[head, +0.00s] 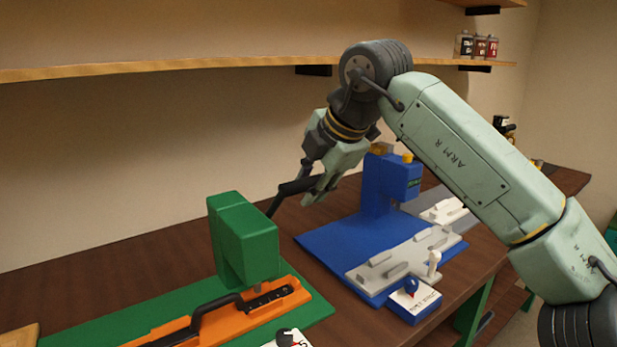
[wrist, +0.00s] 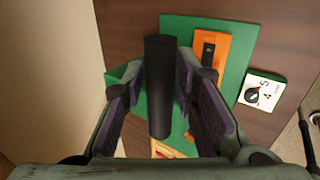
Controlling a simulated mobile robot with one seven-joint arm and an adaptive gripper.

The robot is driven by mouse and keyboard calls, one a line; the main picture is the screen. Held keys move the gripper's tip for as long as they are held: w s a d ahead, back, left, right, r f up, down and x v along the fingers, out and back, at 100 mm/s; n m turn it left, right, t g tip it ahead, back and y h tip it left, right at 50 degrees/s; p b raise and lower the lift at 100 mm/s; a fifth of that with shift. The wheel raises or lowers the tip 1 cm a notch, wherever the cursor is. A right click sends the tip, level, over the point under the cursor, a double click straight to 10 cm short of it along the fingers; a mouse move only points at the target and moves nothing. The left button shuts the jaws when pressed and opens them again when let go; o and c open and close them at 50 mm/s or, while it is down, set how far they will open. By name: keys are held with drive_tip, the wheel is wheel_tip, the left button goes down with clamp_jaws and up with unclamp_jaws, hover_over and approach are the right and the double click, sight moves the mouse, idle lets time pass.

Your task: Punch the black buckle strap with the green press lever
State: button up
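The green press (head: 243,240) stands on a green base plate at the front left of the bench. Its lever (head: 290,188) is a dark bar angling up to the right, with a thick black grip (wrist: 160,85) in the wrist view. My gripper (head: 312,186) is at this grip. The punch tip is hidden.
A blue press (head: 385,185) on a blue base with grey fixture blocks (head: 405,258) stands to the right. A white dial plate (wrist: 262,91) sits beside the green base. A shelf (head: 200,65) runs along the wall above. Bare bench lies left of the green press.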

drive_tip(key=c, duration=0.5)
drive_tip(key=shift+s+d+f+b, duration=0.45)
drive_tip(key=shift+s+f+b, duration=0.3)
drive_tip(key=shift+b, duration=0.2)
drive_tip(key=shift+f, duration=0.1)
